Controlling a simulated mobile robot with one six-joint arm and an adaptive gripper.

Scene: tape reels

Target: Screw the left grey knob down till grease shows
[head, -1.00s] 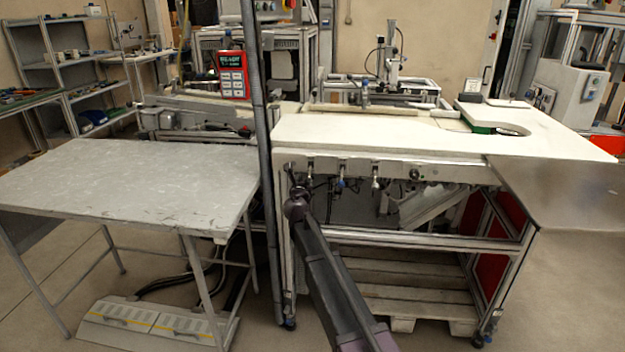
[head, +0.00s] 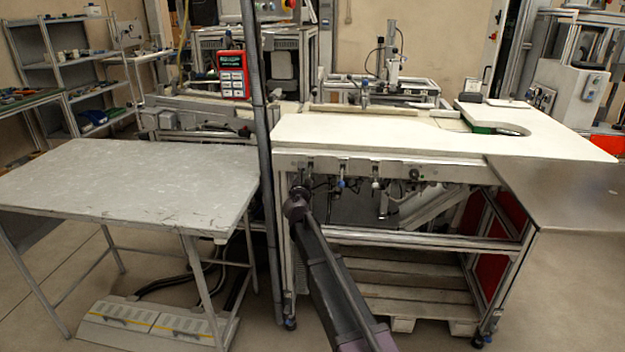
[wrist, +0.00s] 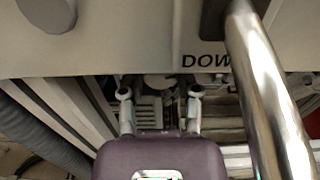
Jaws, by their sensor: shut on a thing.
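In the head view, my gripper (head: 298,181) is at the left end of the row of fittings under the white bench's front edge. In the wrist view, the two fingers of my gripper (wrist: 160,93) stand either side of a small pale round piece (wrist: 158,81). I take this piece for the left grey knob; it is partly hidden and its markings cannot be made out. The gripper is shut on it. No grease can be made out.
A shiny metal tube (wrist: 270,90) crosses the wrist view's right side, beside "DOW" lettering. A grey round part (wrist: 47,12) is at upper left. Further fittings (head: 375,183) line the bench edge (head: 450,165). A grey post (head: 265,180) stands left of my arm.

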